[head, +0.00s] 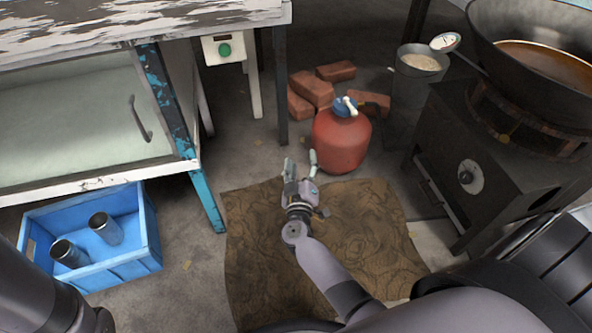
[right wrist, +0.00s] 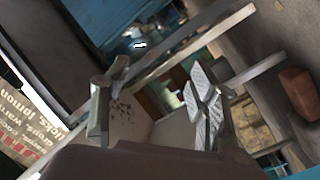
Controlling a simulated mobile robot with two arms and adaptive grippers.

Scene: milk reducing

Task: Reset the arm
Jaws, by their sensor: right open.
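My right gripper (head: 301,167) is open and empty. It is held in the air in the middle of the head view, above the brown mat (head: 260,215) and in front of the red gas cylinder (head: 340,142). Its two spread fingers also show in the right wrist view (right wrist: 155,105), with nothing between them. My right arm comes in from the lower right of the head view. Part of my left arm shows at the lower left edge, but its gripper is out of view.
A stove with a large wok (head: 535,50) stands at right, beside a metal bucket (head: 417,75). Red bricks (head: 312,88) lie behind the cylinder. At left are a worn table with a glass-fronted cabinet (head: 80,118) and a blue crate (head: 148,235) holding two metal cups.

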